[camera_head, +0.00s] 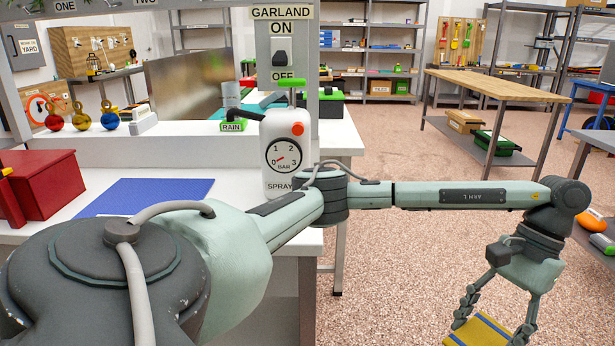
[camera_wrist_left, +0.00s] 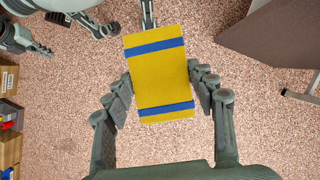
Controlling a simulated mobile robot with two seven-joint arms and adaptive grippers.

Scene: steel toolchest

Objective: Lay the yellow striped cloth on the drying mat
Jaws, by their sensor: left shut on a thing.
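The yellow cloth (camera_head: 478,332) with blue stripes is at the lower right of the head view, partly cut off by the frame edge. It fills the middle of the left wrist view (camera_wrist_left: 160,82) as a flat rectangle. My left gripper (camera_head: 497,318) is shut on it, with a finger on each side in the left wrist view (camera_wrist_left: 160,85). The cloth hangs above the speckled floor, clear of the benches. A flat blue sheet (camera_head: 145,197), which looks like the drying mat, lies bare on the white bench at left. Parts like my right gripper (camera_wrist_left: 42,51) show at the wrist view's upper left; its jaws are unclear.
A white spray bottle (camera_head: 283,155) with a gauge stands on the white bench (camera_head: 235,186), behind my left arm. A red box (camera_head: 45,183) is left of the blue sheet. A wooden-topped table (camera_head: 500,85) stands further back. Open floor (camera_head: 400,270) lies between.

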